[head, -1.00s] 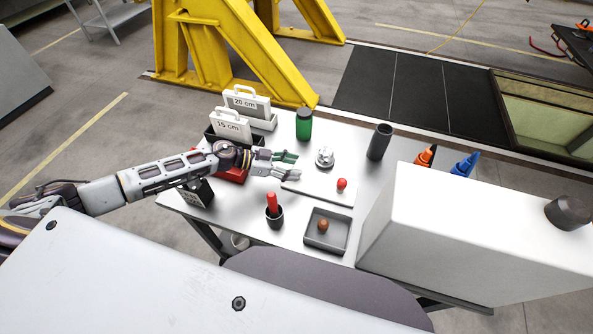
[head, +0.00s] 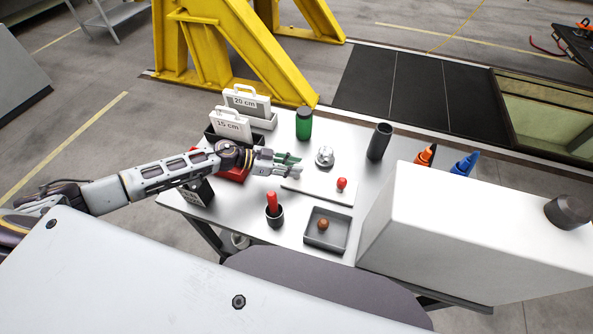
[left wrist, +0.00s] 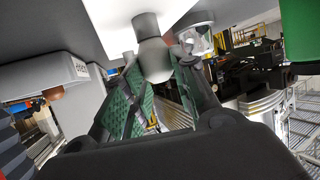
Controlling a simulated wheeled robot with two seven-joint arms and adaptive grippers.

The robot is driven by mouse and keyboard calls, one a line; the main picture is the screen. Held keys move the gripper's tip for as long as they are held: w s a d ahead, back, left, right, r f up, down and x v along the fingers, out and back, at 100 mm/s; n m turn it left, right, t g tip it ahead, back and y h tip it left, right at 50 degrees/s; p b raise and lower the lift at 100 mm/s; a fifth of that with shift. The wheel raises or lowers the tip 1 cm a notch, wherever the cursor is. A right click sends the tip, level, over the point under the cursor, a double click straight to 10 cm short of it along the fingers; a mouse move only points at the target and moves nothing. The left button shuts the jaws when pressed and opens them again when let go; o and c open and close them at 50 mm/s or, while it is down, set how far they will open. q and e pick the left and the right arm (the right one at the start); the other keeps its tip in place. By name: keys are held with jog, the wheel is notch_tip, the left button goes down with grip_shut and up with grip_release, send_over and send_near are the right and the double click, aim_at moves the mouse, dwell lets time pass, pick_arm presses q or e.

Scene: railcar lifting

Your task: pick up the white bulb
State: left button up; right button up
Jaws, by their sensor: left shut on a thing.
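The white bulb (left wrist: 153,58) shows at the fingertips of my left gripper in the left wrist view, its round end toward the camera. My left gripper (head: 290,164) reaches in from the left over the table and is shut on the bulb, with its green pads on either side. In the head view the bulb is not clearly told apart from the fingers. A white board (head: 320,192) lies under and beside the fingers. My right gripper is not in view.
A red ball-topped piece (head: 341,184) and a silvery dome (head: 324,156) stand near the fingers. Around them are a green jar (head: 304,124), a dark cylinder (head: 379,142), a cup with a red item (head: 274,214) and a grey tray (head: 313,239) holding a brown ball (head: 323,224).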

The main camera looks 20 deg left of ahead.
pick_arm(q)
jog(key=shift+r, duration=0.1)
jog(key=shift+r, duration=0.75)
notch_tip(320, 180, up, 9)
jog(key=s+a+r+b, duration=0.1)
jog(key=s+a+b, duration=0.2)
jog(key=s+a, duration=0.4)
jog(key=shift+a+r+b, duration=0.15)
jog(key=shift+a+b, duration=0.25)
jog(key=shift+a, duration=4.3)
jog(key=shift+s, duration=0.1)
